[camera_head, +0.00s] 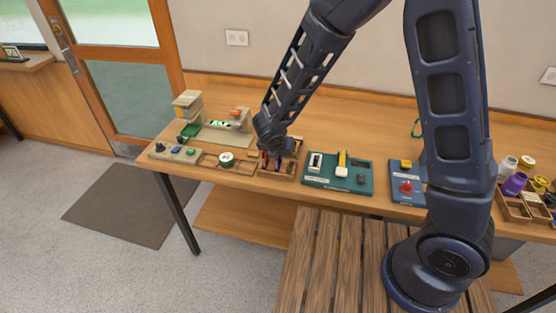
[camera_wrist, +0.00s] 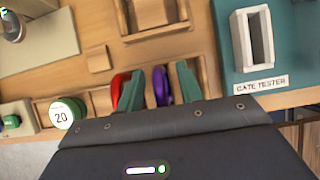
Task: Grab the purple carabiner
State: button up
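The purple carabiner (camera_wrist: 163,88) stands in a wooden compartment box (camera_wrist: 206,72) on the bench. In the wrist view it lies between the two teal fingers of my gripper (camera_wrist: 160,88). The fingers are apart, with a visible gap beside the carabiner, so my gripper looks open around it. A red carabiner (camera_wrist: 117,86) is just left of the left finger. In the head view my gripper (camera_head: 271,158) points down into the box (camera_head: 277,174), and my wrist hides much of it.
A green tape roll marked 20 (camera_wrist: 64,113) sits left of the box. A teal gate tester board (camera_head: 334,184) stands close on the right, with a blue board (camera_head: 397,196) beyond. Tan display stands (camera_head: 222,136) are at the left.

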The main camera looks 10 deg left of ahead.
grip_shut()
jog(key=shift+r, duration=0.15)
